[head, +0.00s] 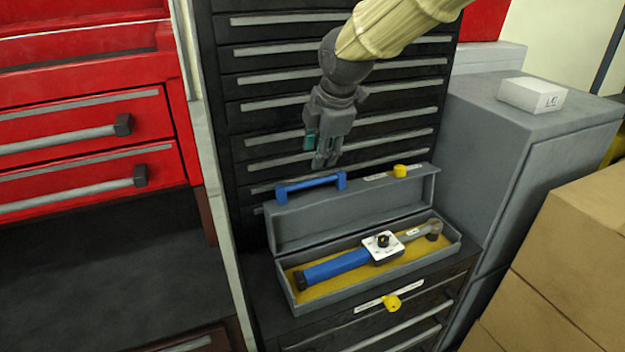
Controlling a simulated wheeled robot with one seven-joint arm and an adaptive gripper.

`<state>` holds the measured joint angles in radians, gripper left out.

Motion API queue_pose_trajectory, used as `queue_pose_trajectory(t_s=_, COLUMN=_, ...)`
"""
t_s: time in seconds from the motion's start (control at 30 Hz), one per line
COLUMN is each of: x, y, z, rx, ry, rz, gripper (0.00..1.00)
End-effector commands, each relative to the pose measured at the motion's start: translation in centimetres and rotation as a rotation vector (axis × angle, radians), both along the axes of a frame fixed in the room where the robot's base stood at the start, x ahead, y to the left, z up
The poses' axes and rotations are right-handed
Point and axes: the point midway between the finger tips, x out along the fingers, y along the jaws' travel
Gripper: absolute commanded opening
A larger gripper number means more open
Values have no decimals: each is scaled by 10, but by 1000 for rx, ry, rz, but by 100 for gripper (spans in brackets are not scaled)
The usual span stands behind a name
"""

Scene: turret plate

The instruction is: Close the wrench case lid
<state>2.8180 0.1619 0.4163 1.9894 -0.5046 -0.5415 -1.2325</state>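A grey wrench case (453,245) stands on top of a black drawer cabinet, with its lid (345,212) raised open at the back. A blue and grey torque wrench (336,267) with a white dial lies inside on a yellow lining.
Black drawers (290,77) with grey handles rise behind the case. A grey cabinet (487,140) with a white box (532,94) stands at right. Cardboard boxes (570,262) fill the lower right. Red drawers (85,122) stand at left.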

Motion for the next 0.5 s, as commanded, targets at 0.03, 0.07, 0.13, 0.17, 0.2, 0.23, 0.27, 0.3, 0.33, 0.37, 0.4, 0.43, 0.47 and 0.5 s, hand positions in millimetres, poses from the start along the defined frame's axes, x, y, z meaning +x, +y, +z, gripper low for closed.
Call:
queue_pose_trajectory(t_s=0.03, x=1, y=1, z=-2, rx=0, ry=-1, rz=0, gripper=35)
queue_pose_trajectory(t_s=0.07, x=1, y=1, z=-3, rx=0, ry=-1, rz=0, gripper=35)
queue_pose_trajectory(t_s=0.13, x=4, y=2, z=-9, rx=0, ry=-1, rz=0, gripper=35)
queue_pose_trajectory(t_s=0.17, x=5, y=3, z=-12, rx=0, ry=0, rz=0, gripper=35)
queue_pose_trajectory(t_s=0.2, x=7, y=4, z=-17, rx=-1, ry=1, rz=0, gripper=35)
queue_pose_trajectory(t_s=0.23, x=9, y=4, z=-22, rx=-2, ry=1, rz=1, gripper=35)
queue_pose_trajectory(t_s=0.27, x=10, y=5, z=-26, rx=-1, ry=1, rz=1, gripper=35)
queue_pose_trajectory(t_s=0.3, x=13, y=6, z=-32, rx=-1, ry=2, rz=0, gripper=35)
queue_pose_trajectory(t_s=0.33, x=15, y=6, z=-37, rx=-2, ry=2, rz=0, gripper=35)
queue_pose_trajectory(t_s=0.37, x=17, y=7, z=-42, rx=-1, ry=2, rz=0, gripper=35)
queue_pose_trajectory(t_s=0.4, x=19, y=8, z=-48, rx=-2, ry=2, rz=0, gripper=35)
queue_pose_trajectory(t_s=0.43, x=21, y=8, z=-52, rx=-2, ry=2, rz=0, gripper=35)
queue_pose_trajectory(t_s=0.47, x=23, y=9, z=-56, rx=-2, ry=2, rz=0, gripper=35)
queue_pose_trajectory(t_s=0.5, x=26, y=10, z=-62, rx=-1, ry=2, rz=0, gripper=35)
